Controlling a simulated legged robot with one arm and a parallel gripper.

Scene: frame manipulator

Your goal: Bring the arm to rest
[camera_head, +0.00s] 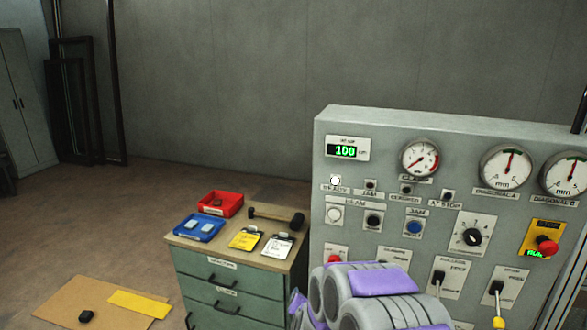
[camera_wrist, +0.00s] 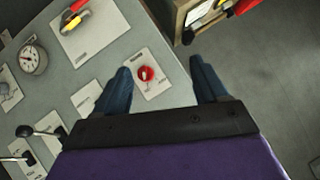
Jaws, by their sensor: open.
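My gripper (camera_wrist: 162,85) shows in the wrist view with its two dark blue fingers spread apart and nothing between them. Past the fingers is the panel face, with a red knob (camera_wrist: 145,73) on a white plate showing in the gap. I cannot tell how far the fingertips are from the panel. In the head view my grey and purple arm (camera_head: 375,290) is folded at the bottom, in front of the lower part of the control panel (camera_head: 450,135). The gripper's fingers are not clearly seen there.
A green drawer cabinet (camera_head: 225,285) stands left of the panel. On it are a red tray (camera_head: 220,198), a blue tray (camera_head: 190,232), a mallet (camera_head: 275,215) and tags. A cardboard sheet (camera_head: 75,300) lies on the floor at left. The floor behind is clear.

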